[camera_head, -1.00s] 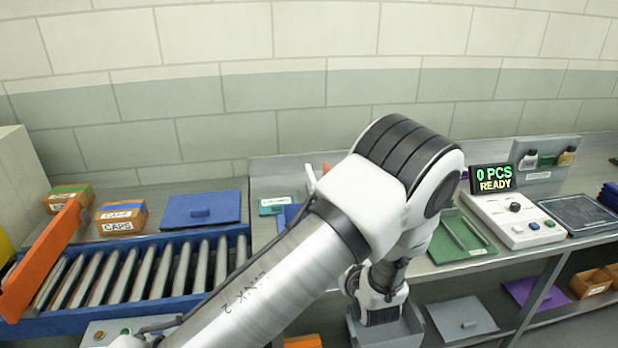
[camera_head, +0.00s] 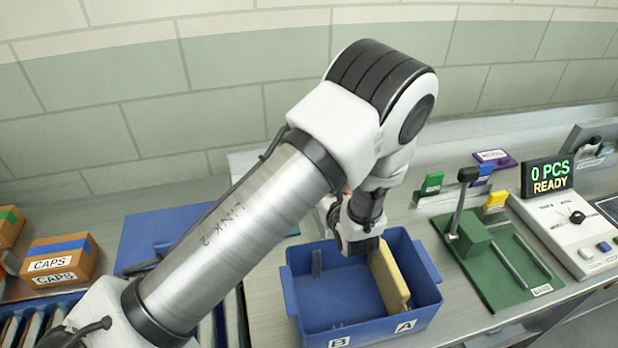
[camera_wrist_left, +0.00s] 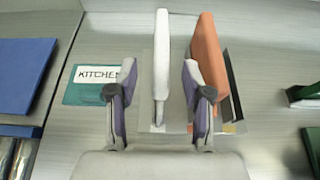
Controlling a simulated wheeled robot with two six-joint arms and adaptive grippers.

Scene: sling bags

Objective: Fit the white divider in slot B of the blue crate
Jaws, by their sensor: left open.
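The blue crate (camera_head: 312,310) stands open on the bench in the head view. Its front carries labels B (camera_head: 340,342) at left and A (camera_head: 405,326) at right. A yellow divider (camera_head: 388,278) stands in it on the A side; the B side shows no divider. In the left wrist view the white divider (camera_wrist_left: 162,50) stands upright beside an orange divider (camera_wrist_left: 207,65). My left gripper (camera_wrist_left: 157,85) is open, with a finger on each side of the white divider. The right finger is close to the orange one.
A teal KITCHEN card (camera_wrist_left: 95,82) lies left of the dividers. A green fixture (camera_head: 495,260) with an upright lever is right of the crate, near a control box (camera_head: 570,230). CAPS boxes (camera_head: 58,262) and a blue panel (camera_head: 160,232) are at left.

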